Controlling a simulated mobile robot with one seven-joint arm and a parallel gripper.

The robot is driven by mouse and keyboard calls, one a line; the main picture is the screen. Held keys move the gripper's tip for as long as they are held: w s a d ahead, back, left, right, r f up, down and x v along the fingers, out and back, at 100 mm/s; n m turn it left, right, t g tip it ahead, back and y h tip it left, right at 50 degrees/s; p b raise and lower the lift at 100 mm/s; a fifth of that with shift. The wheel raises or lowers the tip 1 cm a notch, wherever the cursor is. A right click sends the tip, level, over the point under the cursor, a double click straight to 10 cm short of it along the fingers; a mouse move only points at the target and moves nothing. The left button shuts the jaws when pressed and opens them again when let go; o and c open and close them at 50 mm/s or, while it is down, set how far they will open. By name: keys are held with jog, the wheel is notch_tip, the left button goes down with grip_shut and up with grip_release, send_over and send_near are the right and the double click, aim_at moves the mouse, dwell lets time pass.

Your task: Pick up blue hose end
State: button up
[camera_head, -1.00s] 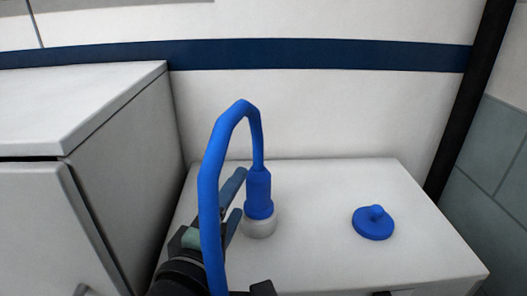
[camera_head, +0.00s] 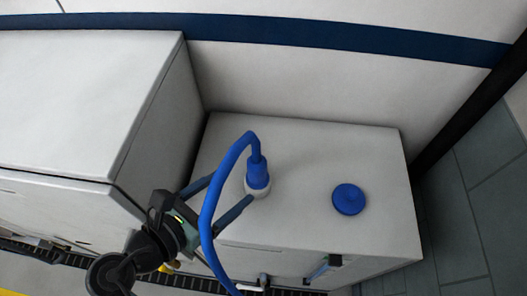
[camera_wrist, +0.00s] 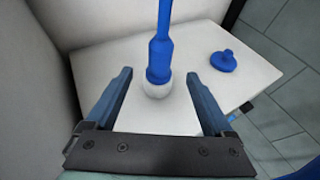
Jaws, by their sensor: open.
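The blue hose end (camera_head: 258,174) stands upright in a round white holder (camera_head: 262,191) on a white cabinet top. It also shows in the wrist view (camera_wrist: 160,58), with the white holder (camera_wrist: 157,90) below it. The blue hose (camera_head: 208,210) arcs up from its top and hangs down to the left, across my gripper in the head view. My gripper (camera_head: 231,189) is open and empty, with its fingers pointing toward the hose end. In the wrist view, one finger is on each side of the hose end, with clear gaps, and the hose end looks slightly beyond the tips.
A blue round lid with a knob (camera_head: 348,199) lies on the cabinet top (camera_head: 310,150) to the right. A taller white cabinet (camera_head: 80,95) stands close on the left. A white wall with a blue stripe (camera_head: 340,36) is behind. The cabinet top between hose end and lid is clear.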

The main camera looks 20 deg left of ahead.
aim_at(251, 174)
jog(key=x, duration=0.7)
jog(key=shift+w+d+p, duration=0.1)
jog(key=shift+w+p, duration=0.05)
jog(key=shift+p, duration=0.25)
jog(key=shift+r+p+x, duration=0.15)
jog(key=shift+p+x, duration=0.2)
jog(key=shift+x, duration=1)
jog(key=shift+r+p+x, duration=0.15)
jog(key=shift+p+x, duration=0.2)
jog(key=shift+x, duration=1)
jog(key=shift+w, duration=0.15)
grip_shut()
